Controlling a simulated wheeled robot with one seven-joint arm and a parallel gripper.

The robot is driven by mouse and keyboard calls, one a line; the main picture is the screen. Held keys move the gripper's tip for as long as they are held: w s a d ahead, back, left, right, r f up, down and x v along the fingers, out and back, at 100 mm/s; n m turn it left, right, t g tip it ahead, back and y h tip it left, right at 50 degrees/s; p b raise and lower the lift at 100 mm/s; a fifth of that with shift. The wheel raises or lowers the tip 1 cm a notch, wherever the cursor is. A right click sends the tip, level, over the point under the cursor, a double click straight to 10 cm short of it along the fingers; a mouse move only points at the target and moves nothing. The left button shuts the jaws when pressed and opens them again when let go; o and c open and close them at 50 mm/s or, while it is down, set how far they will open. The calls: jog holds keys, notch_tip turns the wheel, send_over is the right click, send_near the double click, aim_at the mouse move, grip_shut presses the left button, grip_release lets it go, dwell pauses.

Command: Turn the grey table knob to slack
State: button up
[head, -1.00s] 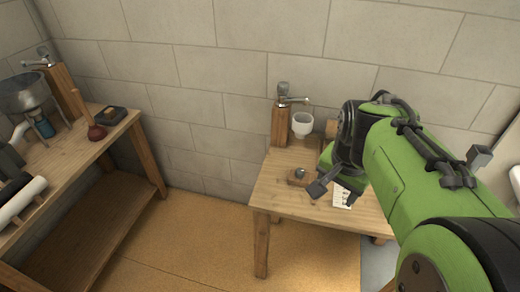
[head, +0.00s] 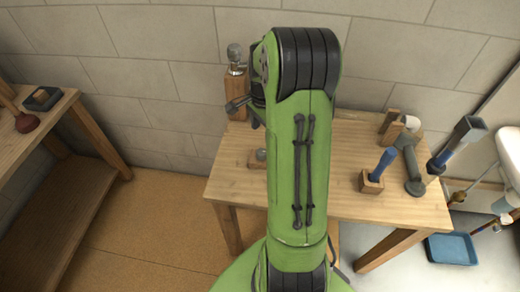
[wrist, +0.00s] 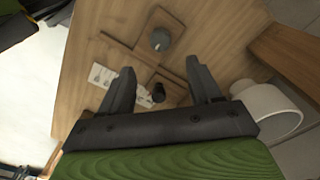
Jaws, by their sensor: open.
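The grey knob (wrist: 160,39) is round and sits on a wooden base on the table, beyond my fingertips in the wrist view. It also shows in the head view (head: 261,155), just left of my arm, which partly covers its base. My gripper (wrist: 160,65) is open, and its two dark fingers point towards the knob with a gap between them. Nothing is between the jaws that I can see held. A smaller black knob (wrist: 158,93) shows between the fingers, lower in the wrist view. In the head view my arm hides most of the gripper.
A white card with dark marks (wrist: 102,76) lies left of the fingers. A white bowl (wrist: 268,106) is close on the right. A tap on a wooden post (head: 236,85) stands behind. On the table's right are a blue-handled tool (head: 386,160) and a grey pipe piece (head: 411,170).

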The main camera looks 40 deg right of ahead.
aim_at(262, 151)
notch_tip(262, 151, down, 10)
jog(key=shift+w+r+b, duration=0.1)
jog(key=shift+b, duration=1.1)
jog(key=c, duration=1)
jog(key=shift+c, duration=0.2)
